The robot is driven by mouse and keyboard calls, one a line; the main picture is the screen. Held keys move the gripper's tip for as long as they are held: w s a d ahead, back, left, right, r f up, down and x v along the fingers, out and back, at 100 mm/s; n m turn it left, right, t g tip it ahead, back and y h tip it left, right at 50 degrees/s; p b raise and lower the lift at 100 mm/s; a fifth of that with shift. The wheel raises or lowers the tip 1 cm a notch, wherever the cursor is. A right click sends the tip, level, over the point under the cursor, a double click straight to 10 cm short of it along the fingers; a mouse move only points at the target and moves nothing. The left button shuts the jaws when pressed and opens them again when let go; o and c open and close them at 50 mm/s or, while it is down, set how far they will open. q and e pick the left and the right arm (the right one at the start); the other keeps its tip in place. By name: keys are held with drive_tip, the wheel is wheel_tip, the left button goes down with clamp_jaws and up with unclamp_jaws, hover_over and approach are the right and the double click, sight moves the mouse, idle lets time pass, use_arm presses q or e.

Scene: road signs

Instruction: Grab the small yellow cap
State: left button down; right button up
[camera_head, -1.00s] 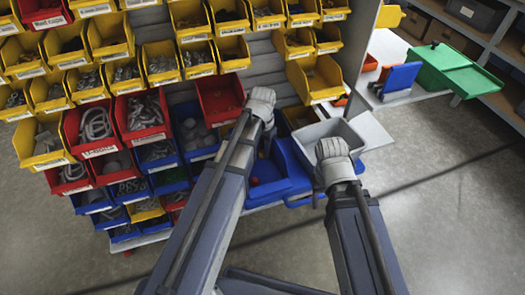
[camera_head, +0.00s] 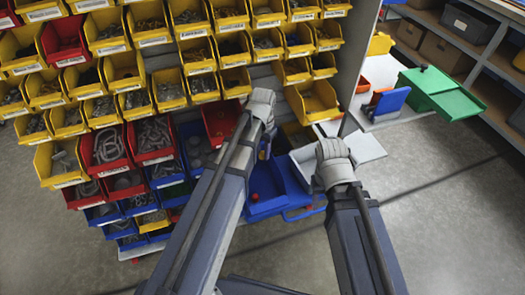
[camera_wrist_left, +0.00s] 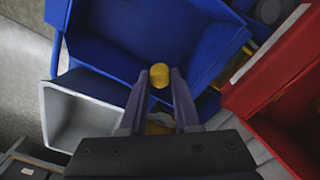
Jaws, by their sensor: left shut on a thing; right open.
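The small yellow cap (camera_wrist_left: 159,76) is held between the fingertips of my left gripper in the left wrist view, above a blue bin (camera_wrist_left: 120,45). In the head view my left gripper (camera_head: 260,105) is in front of the bin rack, and its own hand hides its fingers and the cap. My right gripper (camera_head: 333,165) is to the right, near a grey bin (camera_head: 303,163). Its fingers are hidden behind the wrist, and I see nothing held there.
A rack of yellow bins (camera_head: 135,102), red bins (camera_head: 220,120) and blue bins fills the left and middle. A blue tray (camera_head: 266,207) holds a small red piece (camera_head: 254,197). A green container (camera_head: 440,92) stands at the right. The floor (camera_head: 450,220) at lower right is clear.

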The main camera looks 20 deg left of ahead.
sight(262, 153)
use_arm(q)
wheel_tip(262, 153, up, 8)
drive_tip(key=p, duration=0.7)
drive_tip(key=shift+r, duration=0.25)
